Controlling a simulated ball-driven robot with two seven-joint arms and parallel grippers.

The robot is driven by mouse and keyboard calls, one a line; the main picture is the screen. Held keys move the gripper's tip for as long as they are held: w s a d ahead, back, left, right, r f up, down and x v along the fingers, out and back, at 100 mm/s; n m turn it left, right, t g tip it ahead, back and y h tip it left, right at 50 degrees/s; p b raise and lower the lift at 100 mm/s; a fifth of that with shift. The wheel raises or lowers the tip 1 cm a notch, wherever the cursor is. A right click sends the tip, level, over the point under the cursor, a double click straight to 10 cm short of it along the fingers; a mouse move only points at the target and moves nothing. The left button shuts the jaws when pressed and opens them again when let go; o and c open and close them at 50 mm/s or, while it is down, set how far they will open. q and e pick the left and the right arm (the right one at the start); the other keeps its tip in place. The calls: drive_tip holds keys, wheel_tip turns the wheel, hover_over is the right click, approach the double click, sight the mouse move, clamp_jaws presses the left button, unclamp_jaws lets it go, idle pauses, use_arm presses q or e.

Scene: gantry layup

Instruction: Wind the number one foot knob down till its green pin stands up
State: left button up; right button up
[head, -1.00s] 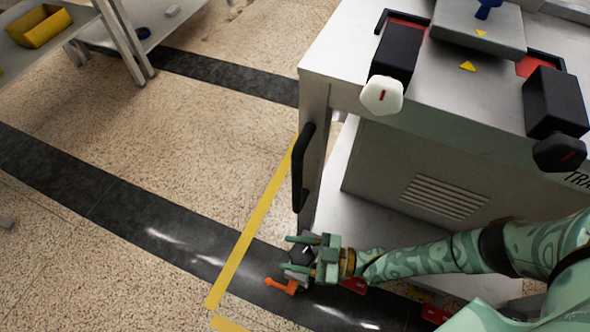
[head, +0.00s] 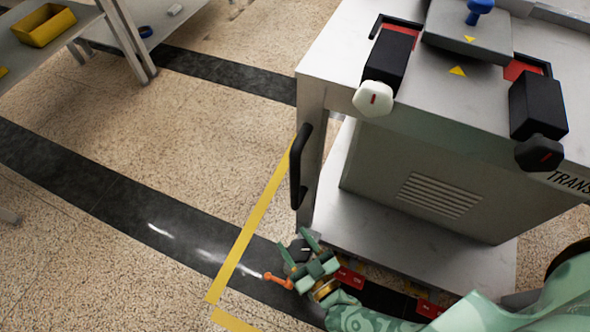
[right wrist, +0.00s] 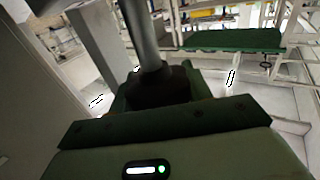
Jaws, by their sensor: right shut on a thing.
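The dark foot knob (head: 299,249) is low at the near left corner of the grey cart, close to the floor. My right gripper (head: 301,246) is shut on it, with its green fingers on either side, slanting up and left in the head view. In the right wrist view the black knob (right wrist: 158,88) sits between the fingers, with a grey post (right wrist: 143,35) rising above it. No green pin shows in either view, and I cannot read a number on the knob. My left gripper is not in view.
The grey cart (head: 330,88) stands over the foot, with a black handle (head: 297,168) on its side. An orange lever (head: 278,280) juts out left of the gripper. Red tags (head: 346,277) lie along the cart's lower edge.

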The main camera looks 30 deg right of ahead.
drive_tip(key=m+h, duration=0.1)
drive_tip(key=h, duration=0.1)
drive_tip(key=shift+s+d+f+m+h, duration=0.1)
drive_tip(key=shift+m+h, duration=0.2)
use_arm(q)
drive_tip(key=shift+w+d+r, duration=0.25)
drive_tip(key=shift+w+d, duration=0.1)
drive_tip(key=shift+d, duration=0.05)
use_arm(e)
drive_tip(key=shift+m+h, duration=0.3)
drive_tip(key=shift+h, duration=0.1)
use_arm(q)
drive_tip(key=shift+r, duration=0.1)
use_arm(e)
drive_tip(key=o, duration=1)
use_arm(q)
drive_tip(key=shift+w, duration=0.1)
